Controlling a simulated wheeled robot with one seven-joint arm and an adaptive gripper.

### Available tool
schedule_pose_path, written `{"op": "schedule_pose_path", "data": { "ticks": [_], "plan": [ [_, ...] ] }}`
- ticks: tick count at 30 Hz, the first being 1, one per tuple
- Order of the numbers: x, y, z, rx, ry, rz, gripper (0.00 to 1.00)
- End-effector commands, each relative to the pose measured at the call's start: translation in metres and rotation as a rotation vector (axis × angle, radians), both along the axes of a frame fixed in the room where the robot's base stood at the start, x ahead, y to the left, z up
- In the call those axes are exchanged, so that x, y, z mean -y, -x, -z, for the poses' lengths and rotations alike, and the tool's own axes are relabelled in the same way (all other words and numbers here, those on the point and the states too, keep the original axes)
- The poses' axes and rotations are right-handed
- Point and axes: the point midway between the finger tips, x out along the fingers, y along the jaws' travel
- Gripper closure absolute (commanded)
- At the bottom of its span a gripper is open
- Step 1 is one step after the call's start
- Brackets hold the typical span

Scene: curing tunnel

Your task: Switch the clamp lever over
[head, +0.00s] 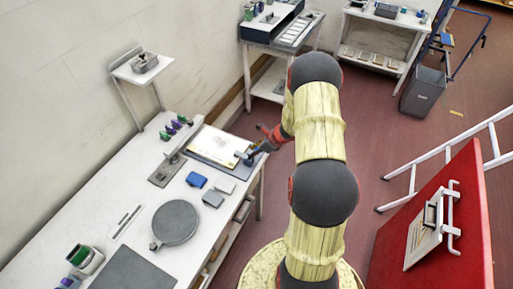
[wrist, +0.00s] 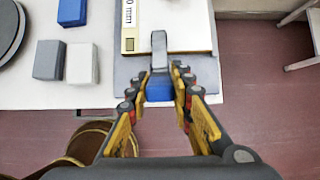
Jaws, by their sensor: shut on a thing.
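The clamp lever (wrist: 159,48) is a grey bar at the near edge of a dark board (wrist: 125,75) on the white bench. A blue block-like part (wrist: 159,88) sits at its near end, between my fingers. My gripper (wrist: 160,72) is shut on the lever, with one finger on each side. In the head view my gripper (head: 250,154) reaches in from the right to the board's front corner, and the lever there is small and partly hidden. A pale sheet (head: 217,146) lies on the board.
A round dark plate (head: 175,222) stands farther along the bench (head: 105,203).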

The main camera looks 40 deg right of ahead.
Motion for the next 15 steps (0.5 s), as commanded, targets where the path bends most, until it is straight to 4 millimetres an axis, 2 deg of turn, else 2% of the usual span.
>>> {"op": "schedule_pose_path", "data": {
  "ticks": [1, 15],
  "plan": [
    [-0.0011, -0.0028, -0.0063, -0.017, 0.008, -0.003, 1.00],
    [-0.0031, -0.0095, -0.0041, -0.108, 0.045, 0.001, 1.00]
  ]
}}
